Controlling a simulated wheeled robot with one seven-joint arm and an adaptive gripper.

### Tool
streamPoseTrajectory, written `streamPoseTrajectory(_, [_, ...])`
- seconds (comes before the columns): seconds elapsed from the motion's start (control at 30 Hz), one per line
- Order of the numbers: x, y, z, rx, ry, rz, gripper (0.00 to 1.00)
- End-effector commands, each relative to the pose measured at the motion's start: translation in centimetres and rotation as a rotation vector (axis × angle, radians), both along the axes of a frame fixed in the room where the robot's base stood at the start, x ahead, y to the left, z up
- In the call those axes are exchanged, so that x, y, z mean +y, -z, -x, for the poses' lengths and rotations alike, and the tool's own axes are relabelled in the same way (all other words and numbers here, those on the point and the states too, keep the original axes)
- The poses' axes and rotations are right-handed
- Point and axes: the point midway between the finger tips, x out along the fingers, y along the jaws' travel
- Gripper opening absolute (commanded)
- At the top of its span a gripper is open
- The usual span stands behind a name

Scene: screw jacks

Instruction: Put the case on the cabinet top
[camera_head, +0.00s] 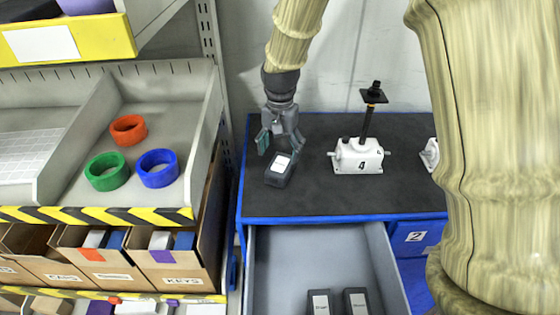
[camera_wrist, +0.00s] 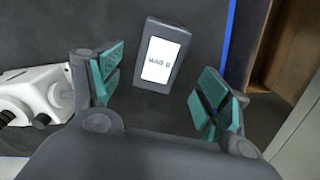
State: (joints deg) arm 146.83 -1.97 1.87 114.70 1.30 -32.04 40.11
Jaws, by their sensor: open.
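A small dark case (camera_head: 279,170) with a white label lies on the black cabinet top (camera_head: 320,195), near its left side. In the wrist view the case (camera_wrist: 162,56) lies just beyond and between my fingertips, its label facing up. My gripper (camera_head: 279,142) is above the case, fingers spread. In the wrist view the teal finger pads (camera_wrist: 160,90) stand apart with nothing between them. The case rests on the surface, apart from the pads as far as I can tell.
A white screw jack (camera_head: 359,157) marked 4 stands right of the case; another is partly hidden by my arm. Below, an open drawer (camera_head: 315,260) holds two dark cases (camera_head: 337,302). Shelving with coloured rings (camera_head: 129,129) and cardboard boxes (camera_head: 180,255) stands at the left.

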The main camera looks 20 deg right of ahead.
Motion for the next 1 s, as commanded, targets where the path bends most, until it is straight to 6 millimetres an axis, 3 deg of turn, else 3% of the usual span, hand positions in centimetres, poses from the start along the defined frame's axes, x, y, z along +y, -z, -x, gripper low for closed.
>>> streamPoseTrajectory(0.4, [0.0, -4.3, -0.1, -0.001, -0.001, 0.001, 0.77])
streamPoseTrajectory(1.0, [-0.2, -4.7, 0.1, 0.001, 0.000, 0.000, 0.77])
